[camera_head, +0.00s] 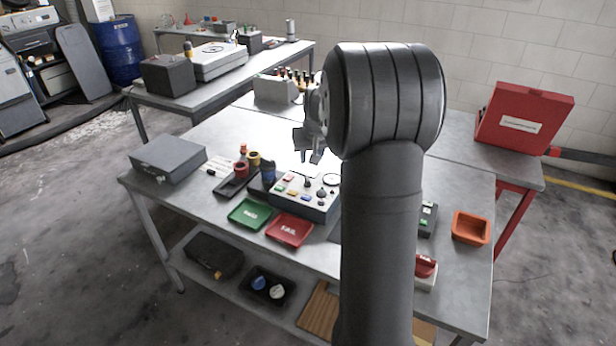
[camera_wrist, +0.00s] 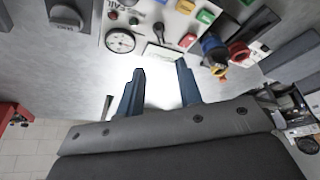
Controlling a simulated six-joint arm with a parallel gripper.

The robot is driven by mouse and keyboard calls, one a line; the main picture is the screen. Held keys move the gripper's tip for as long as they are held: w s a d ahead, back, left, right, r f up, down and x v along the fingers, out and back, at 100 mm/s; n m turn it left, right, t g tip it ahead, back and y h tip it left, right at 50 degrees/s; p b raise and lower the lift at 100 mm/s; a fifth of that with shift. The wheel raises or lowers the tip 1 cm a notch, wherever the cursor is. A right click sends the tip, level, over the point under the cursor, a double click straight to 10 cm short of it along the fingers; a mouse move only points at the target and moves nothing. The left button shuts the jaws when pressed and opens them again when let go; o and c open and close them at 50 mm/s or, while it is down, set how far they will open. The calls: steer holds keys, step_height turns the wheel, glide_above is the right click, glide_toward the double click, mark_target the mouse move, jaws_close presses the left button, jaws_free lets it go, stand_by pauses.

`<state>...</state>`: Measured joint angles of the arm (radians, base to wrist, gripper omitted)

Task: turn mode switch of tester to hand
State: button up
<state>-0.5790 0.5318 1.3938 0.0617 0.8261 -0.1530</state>
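The tester (camera_head: 299,207) is a box with a light sloped panel on the middle table. Its panel carries coloured buttons, a round gauge (camera_head: 331,180), a black lever (camera_head: 307,182) and a dark knob (camera_head: 321,193). I cannot tell which control is the mode switch, and its markings are too small to read.
A green tray (camera_head: 249,214) and a red tray (camera_head: 290,230) lie before the tester. Coloured cylinders in a dark holder (camera_head: 238,182) and a grey case (camera_head: 168,158) stand left. An orange bin (camera_head: 470,228) sits right. My arm hides part of the table.

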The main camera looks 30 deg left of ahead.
mark_target(308, 179)
steer(key=x, duration=1.2)
steer(key=shift+f, duration=0.1)
jaws_close()
